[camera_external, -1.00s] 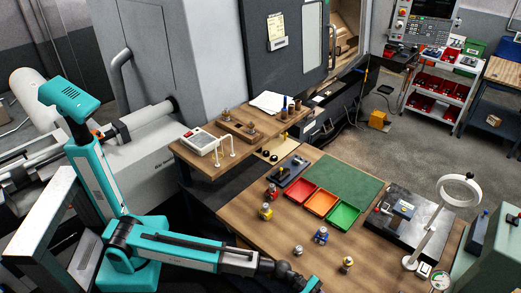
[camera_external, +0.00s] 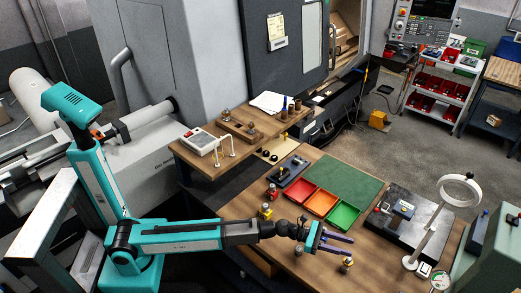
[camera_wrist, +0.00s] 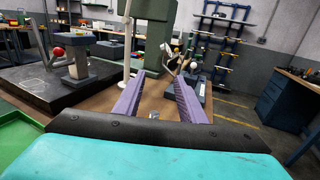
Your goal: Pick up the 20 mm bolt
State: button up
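Several small bolt-like pieces stand on the wooden table in the external view: a red one (camera_external: 271,191), a yellow one (camera_external: 265,211), a silver one (camera_external: 298,251) and a yellow-and-dark one (camera_external: 346,265). I cannot tell which is the 20 mm bolt. My gripper (camera_external: 342,244) is over the front of the table, its purple fingers apart and pointing right. It covers the place of the blue piece. In the wrist view my gripper (camera_wrist: 157,88) is open with nothing held. A small silvery thing (camera_wrist: 154,115) shows low between the fingers, partly hidden.
Red (camera_external: 302,193), orange (camera_external: 322,204) and green (camera_external: 344,216) trays lie behind my gripper. A dark plate (camera_external: 425,218) and a white ring lamp (camera_external: 458,188) stand to the right. A green mat (camera_external: 345,178) lies bare at the back.

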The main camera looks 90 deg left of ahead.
aim_at(347, 259)
notch_tip(347, 259, down, 8)
jog(key=shift+r, duration=0.2)
jog(key=shift+w+d+f, duration=0.1)
jog(key=shift+w+f, duration=0.1)
jog(key=shift+f, duration=0.05)
jog(key=shift+x, duration=1.05)
jog(key=shift+p+x, duration=0.9)
jog(key=shift+x, duration=1.65)
grip_shut()
jog(key=shift+r, duration=0.1)
